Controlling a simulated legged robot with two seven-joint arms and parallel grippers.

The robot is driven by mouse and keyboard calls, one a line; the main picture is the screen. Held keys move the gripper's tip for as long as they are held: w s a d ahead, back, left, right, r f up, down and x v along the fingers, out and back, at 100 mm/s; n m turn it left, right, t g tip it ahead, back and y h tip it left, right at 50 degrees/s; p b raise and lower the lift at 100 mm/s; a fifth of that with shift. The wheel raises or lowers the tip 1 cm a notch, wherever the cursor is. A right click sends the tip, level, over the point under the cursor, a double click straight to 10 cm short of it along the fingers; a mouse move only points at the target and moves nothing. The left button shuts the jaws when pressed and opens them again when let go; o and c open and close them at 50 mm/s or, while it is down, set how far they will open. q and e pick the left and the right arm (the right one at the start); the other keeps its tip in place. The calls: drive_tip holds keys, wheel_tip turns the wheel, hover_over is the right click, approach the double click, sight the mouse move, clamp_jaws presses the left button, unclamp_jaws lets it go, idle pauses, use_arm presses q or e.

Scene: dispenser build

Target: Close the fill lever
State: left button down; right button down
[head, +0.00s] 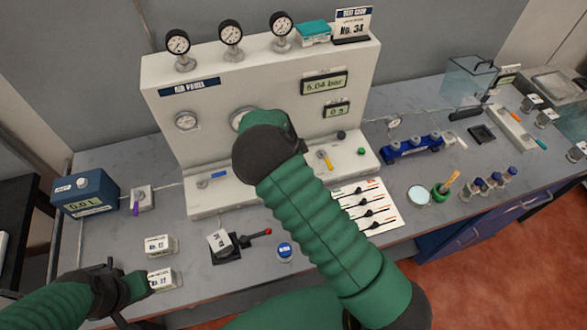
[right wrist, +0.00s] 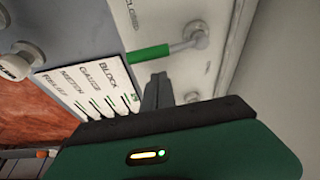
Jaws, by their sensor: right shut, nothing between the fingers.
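A lever with a green handle (right wrist: 150,54) and grey pivot shows in the right wrist view, on a pale surface beside the printed word CLOSED. In the head view a blue lever (head: 212,175) and a yellow lever (head: 325,160) sit on the white panel's base. No label I can read says which is the fill lever. My right gripper (right wrist: 157,85) is shut and empty, its tips close to the green handle; contact cannot be told. My right arm hides the panel's middle in the head view. My left gripper (head: 112,285) is low at the left, by small labelled boxes; its jaws are unclear.
The white panel (head: 165,95) carries gauges and displays. A blue box (head: 85,193) and a purple-handled valve (head: 141,198) stand left. A red-tipped lever block (head: 235,248) and blue-capped jar (head: 285,252) are in front. A printed card (head: 385,195) lies right of my arm.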

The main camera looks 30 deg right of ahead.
drive_tip(key=d+b+v, duration=0.1)
drive_tip(key=b+v, duration=0.1)
drive_tip(key=v, duration=0.7)
drive_tip(key=shift+a+r, duration=0.15)
drive_tip(key=shift+r, duration=0.3)
drive_tip(key=s+a+f+n+t+y+b, duration=0.1)
drive_tip(key=s+a+f+n+b, duration=0.1)
drive_tip(key=s+a+n, duration=0.3)
drive_tip(key=s+a+f+n+t+y+b, duration=0.1)
drive_tip(key=s+a+n, duration=0.4)
drive_tip(key=s+n, duration=0.8)
drive_tip(key=shift+s+f+n+t+y+b, duration=0.2)
drive_tip(key=shift+f+n+t+y+b, duration=0.15)
drive_tip(key=shift+n+t+y+b, duration=0.4)
drive_tip(key=shift+s+n, duration=0.2)
drive_tip(key=shift+n, duration=0.05)
